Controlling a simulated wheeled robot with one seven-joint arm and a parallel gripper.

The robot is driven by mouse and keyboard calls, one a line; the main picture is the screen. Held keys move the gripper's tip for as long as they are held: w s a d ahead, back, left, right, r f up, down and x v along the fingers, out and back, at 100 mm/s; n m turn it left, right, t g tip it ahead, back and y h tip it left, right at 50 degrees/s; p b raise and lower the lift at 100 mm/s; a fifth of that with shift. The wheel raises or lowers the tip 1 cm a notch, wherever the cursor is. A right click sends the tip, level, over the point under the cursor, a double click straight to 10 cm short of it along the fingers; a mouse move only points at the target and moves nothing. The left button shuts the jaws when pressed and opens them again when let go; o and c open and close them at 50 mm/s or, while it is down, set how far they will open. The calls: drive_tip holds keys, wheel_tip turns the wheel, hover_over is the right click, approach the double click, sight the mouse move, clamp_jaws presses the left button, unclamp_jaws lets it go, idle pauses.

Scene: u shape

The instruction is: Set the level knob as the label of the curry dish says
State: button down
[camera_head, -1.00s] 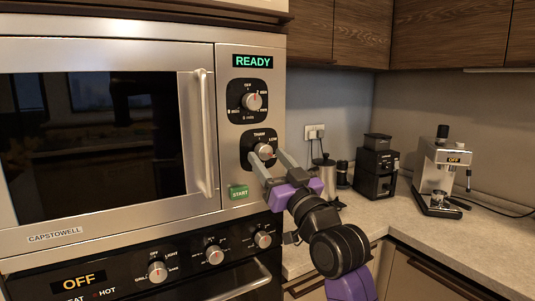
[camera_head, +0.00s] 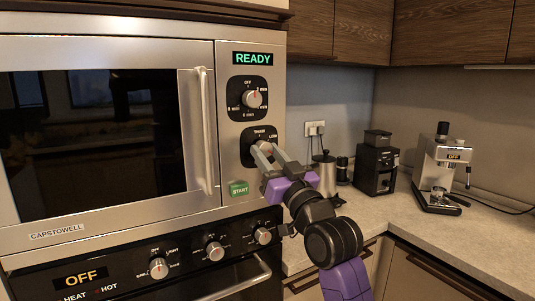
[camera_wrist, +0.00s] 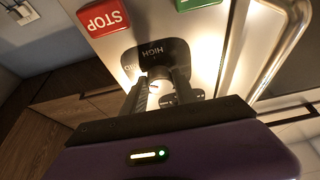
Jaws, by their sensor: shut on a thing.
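The level knob (camera_head: 264,147) is the lower round knob on the microwave's steel control panel, on a black plate (camera_head: 248,137) marked THAW and LOW. My gripper (camera_head: 269,153) is at this knob, its two fingers closed on it from the front. In the wrist view the fingers (camera_wrist: 160,92) reach onto the black plate, where HIGH (camera_wrist: 153,52) is readable. The fingers cover much of the knob, and I cannot tell its exact setting. No curry dish or label of it is in view.
The microwave display (camera_head: 253,59) reads READY. Another knob (camera_head: 252,99) sits above, and a green START button (camera_head: 238,188) below. A red STOP button (camera_wrist: 104,17) shows in the wrist view. The oven knobs (camera_head: 215,251) are lower. A coffee machine (camera_head: 438,175) stands on the right counter.

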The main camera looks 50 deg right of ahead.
drive_tip(key=shift+a+r+p, duration=0.1)
drive_tip(key=shift+p, duration=0.2)
drive_tip(key=m+h+p, duration=0.1)
drive_tip(key=m+p, duration=0.1)
drive_tip(key=m, duration=0.1)
drive_tip(key=shift+w+a+r+g+p, duration=0.1)
drive_tip(key=shift+g+p, duration=0.2)
drive_tip(key=m+g+h+p, duration=0.1)
drive_tip(key=m+h, duration=0.1)
drive_tip(key=m, duration=0.2)
drive_tip(key=shift+a, duration=0.15)
drive_tip(key=m, duration=0.1)
drive_tip(key=m+g+h+b, duration=0.1)
drive_tip(key=m, duration=0.1)
drive_tip(key=shift+f+m+h, duration=0.2)
drive_tip(key=shift+m+h, duration=0.1)
drive_tip(key=shift+r+m+g+h+b, duration=0.15)
drive_tip(key=shift+m+g+b, duration=0.45)
drive_tip(key=shift+m, duration=0.65)
drive_tip(key=shift+f+m+g+h+b, duration=0.15)
drive_tip(key=shift+m+g+b, duration=0.4)
drive_tip(key=shift+m, duration=0.7)
drive_tip(key=shift+r+m, duration=0.15)
drive_tip(key=shift+m, duration=0.15)
drive_tip(key=c, duration=1)
unclamp_jaws()
drive_tip(key=shift+o, duration=0.2)
